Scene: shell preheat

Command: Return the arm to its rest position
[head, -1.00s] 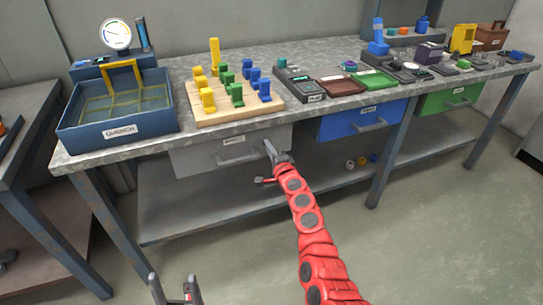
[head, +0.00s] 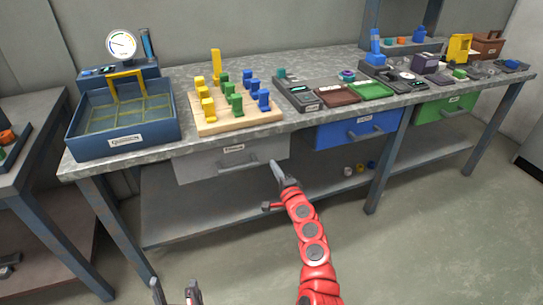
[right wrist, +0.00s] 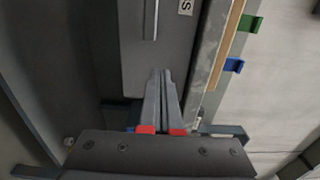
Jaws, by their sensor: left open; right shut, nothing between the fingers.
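My right gripper (head: 274,168) is at the end of the red arm in the middle of the head view, in front of the right end of the grey drawer (head: 200,169). In the right wrist view its two grey fingers (right wrist: 161,76) lie together with nothing between them. The drawer front and its handle (right wrist: 151,18) show ahead of the fingers there. My left gripper (head: 177,293) is at the bottom edge of the head view, its fingers apart and empty, low over the floor. Most of it is cut off.
The workbench (head: 310,118) spans the view, holding a blue quench tank (head: 124,142), a wooden peg board (head: 240,127) and several tools. A blue drawer (head: 352,128) and a green drawer (head: 440,110) are to the right. The floor (head: 420,230) in front is clear.

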